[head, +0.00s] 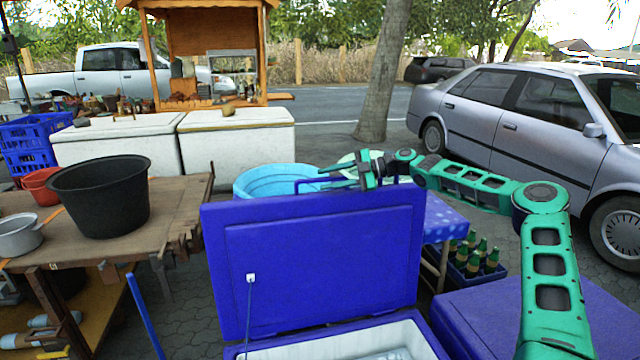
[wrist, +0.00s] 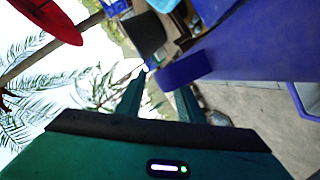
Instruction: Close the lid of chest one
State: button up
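The chest (head: 436,350) stands at the bottom centre of the head view, with a white inside. Its blue lid (head: 320,260) stands up, open, with its inner face towards me. A thin blue handle bar (head: 297,187) shows above the lid's top edge. My green gripper (head: 326,176) is at that top edge, on the lid's far side, fingers pointing left. In the wrist view my gripper (wrist: 161,82) has its two fingers apart. The blue lid (wrist: 265,45) fills the right, and a blue bar end (wrist: 185,69) overlaps the right fingertip. I cannot tell whether they touch.
A second blue chest (head: 540,310) is at right, under my arm. A crate of green bottles (head: 475,258) and a light blue tub (head: 270,180) stand behind. A wooden table (head: 175,215) with a black bucket (head: 100,197) is at left. A silver car (head: 520,130) is at back right.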

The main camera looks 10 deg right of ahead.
jog(key=shift+x, duration=1.35)
jog(key=shift+c, duration=0.3)
grip_shut()
